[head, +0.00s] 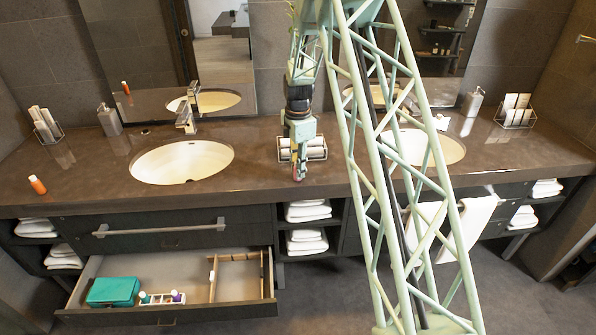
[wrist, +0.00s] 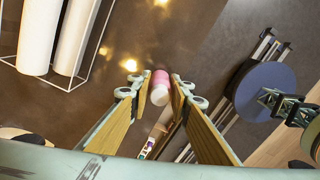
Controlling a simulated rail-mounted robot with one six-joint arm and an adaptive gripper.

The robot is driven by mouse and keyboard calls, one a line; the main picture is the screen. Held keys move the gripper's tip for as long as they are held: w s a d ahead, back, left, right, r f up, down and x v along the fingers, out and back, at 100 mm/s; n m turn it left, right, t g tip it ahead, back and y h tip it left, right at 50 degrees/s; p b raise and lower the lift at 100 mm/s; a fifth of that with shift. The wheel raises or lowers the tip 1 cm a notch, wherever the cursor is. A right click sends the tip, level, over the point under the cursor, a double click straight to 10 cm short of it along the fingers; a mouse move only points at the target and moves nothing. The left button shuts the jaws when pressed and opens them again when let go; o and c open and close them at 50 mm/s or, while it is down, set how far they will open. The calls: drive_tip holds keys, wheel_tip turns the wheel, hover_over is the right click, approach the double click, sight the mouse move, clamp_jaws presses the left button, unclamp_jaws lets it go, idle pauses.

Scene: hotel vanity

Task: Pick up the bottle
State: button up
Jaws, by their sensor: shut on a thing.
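My gripper (wrist: 161,88) is shut on a small pink-and-white bottle (wrist: 160,82), with a wooden-faced finger on each side of it. In the head view my gripper (head: 298,172) hangs in front of the counter's middle, near its front edge, and the bottle is hardly visible there. Another bottle, orange with a white cap (head: 37,185), stands at the left front of the counter, apart from my gripper.
An open drawer (head: 190,313) below the left basin (head: 182,162) holds a teal box (head: 113,291), a small tray of bottles (head: 161,299) and a wooden divider. A wire rack of rolled towels (head: 315,152) stands behind my gripper. Soap dispensers and faucets line the back.

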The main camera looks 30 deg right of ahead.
drive_tip(key=shift+r, duration=1.4)
drive_tip(key=shift+s+r, duration=0.15)
drive_tip(key=shift+r, duration=0.1)
drive_tip(key=s+a+r, duration=0.1)
drive_tip(key=s+a, duration=0.2)
drive_tip(key=s, duration=1.2)
drive_tip(key=shift+s+a+r, duration=0.15)
drive_tip(key=shift+r, duration=0.05)
drive_tip(key=shift+a+f, duration=0.1)
drive_tip(key=shift+a, duration=0.05)
drive_tip(key=w+a+f+m+b, duration=0.2)
drive_tip(key=a+f+m, duration=0.4)
drive_tip(key=a+m, duration=0.2)
drive_tip(key=w+a+f+m+b, duration=0.2)
drive_tip(key=a+f+m, duration=0.4)
drive_tip(key=a+m, duration=0.3)
drive_tip(key=shift+a, duration=1.4)
drive_tip(key=shift+a+r, duration=0.1)
drive_tip(key=shift+a, duration=0.05)
